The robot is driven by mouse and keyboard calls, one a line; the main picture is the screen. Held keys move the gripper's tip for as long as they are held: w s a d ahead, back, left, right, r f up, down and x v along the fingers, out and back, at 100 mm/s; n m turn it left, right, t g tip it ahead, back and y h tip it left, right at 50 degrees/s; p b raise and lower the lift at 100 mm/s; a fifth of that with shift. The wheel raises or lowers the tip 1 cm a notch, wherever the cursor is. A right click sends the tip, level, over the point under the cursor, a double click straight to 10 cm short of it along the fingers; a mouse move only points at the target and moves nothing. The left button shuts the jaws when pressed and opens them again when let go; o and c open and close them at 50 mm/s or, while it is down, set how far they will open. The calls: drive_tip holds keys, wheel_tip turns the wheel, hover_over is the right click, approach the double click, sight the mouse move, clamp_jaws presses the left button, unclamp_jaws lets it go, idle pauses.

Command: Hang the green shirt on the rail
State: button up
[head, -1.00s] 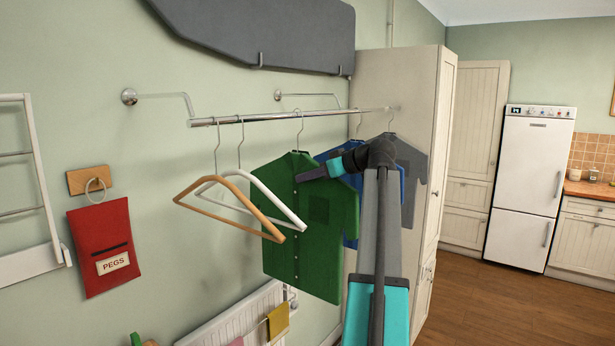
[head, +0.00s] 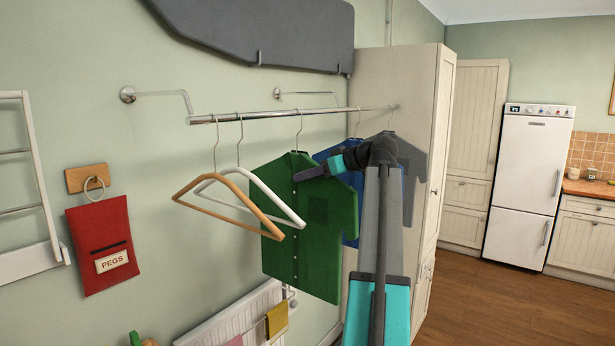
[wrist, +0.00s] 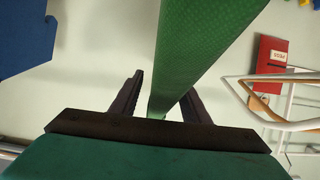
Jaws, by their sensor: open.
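The green shirt (head: 310,235) hangs from a hanger whose hook is over the metal rail (head: 262,116), right of two empty hangers. My gripper (head: 307,175) is at the shirt's upper right, near the collar and shoulder. In the wrist view, a narrow side of the green shirt (wrist: 200,50) reaches down between the two dark fingers of my gripper (wrist: 162,85). The fingers are apart, with pale wall showing to the left of the cloth. I cannot tell whether the right finger touches the cloth.
A wooden hanger (head: 205,208) and a white hanger (head: 285,205) hang empty on the left. A blue shirt (head: 335,150) and a grey shirt (head: 412,165) hang on the right, close to my arm. A tall cupboard (head: 435,120) stands beyond the rail's right end.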

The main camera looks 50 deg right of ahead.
drive_tip(key=b+v, duration=0.3)
drive_tip(key=v, duration=1)
drive_tip(key=shift+s+b, duration=0.1)
drive_tip(key=shift+b, duration=0.3)
